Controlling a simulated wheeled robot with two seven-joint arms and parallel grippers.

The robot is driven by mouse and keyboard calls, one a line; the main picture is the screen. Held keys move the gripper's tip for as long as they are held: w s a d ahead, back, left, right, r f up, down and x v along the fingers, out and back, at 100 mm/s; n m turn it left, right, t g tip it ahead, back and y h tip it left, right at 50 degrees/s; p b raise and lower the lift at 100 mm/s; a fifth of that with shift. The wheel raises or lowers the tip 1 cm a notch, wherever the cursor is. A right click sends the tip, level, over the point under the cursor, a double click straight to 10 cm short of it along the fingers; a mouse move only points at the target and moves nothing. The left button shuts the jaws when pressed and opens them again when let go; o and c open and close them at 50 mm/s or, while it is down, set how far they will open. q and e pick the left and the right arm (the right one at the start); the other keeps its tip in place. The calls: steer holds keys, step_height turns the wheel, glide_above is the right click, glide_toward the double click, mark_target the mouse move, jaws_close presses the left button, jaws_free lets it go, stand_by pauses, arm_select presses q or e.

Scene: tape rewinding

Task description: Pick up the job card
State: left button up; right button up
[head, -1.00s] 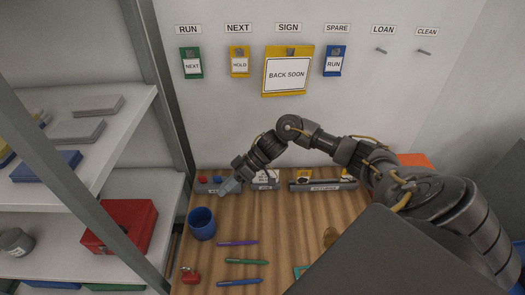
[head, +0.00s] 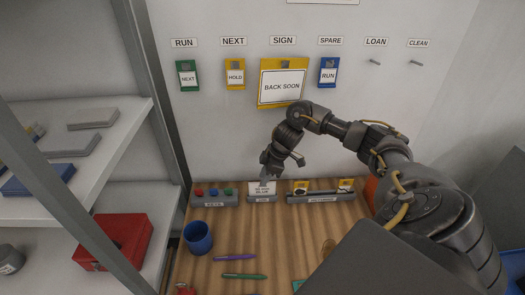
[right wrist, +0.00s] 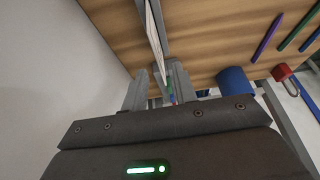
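The job card (head: 262,187) is a small white card with dark print. It stands upright in the middle grey holder (head: 262,199) at the back of the wooden table. My right gripper (head: 266,178) points down just above and at the card, hiding part of its top. In the right wrist view, the right gripper's two grey fingers (right wrist: 158,92) are apart. A thin white card edge (right wrist: 154,35) lies beyond them, nearly in line with the gap. I cannot tell whether a finger touches it. My left gripper is not in view.
A grey holder with coloured items (head: 214,199) stands left of the card, and a longer grey tray (head: 321,197) stands right. A blue cup (head: 198,237) and pens (head: 243,276) lie nearer. Tags hang on the wall (head: 283,85) behind; a shelf (head: 85,150) is at left.

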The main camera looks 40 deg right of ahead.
mark_target(262, 190)
steer(key=shift+p+x, duration=1.15)
steer(key=shift+x, duration=1.25)
steer(key=shift+s+d+f, duration=0.1)
steer(key=shift+d+f, duration=0.05)
steer(key=shift+f, duration=0.25)
steer(key=shift+f, duration=0.2)
jaws_close()
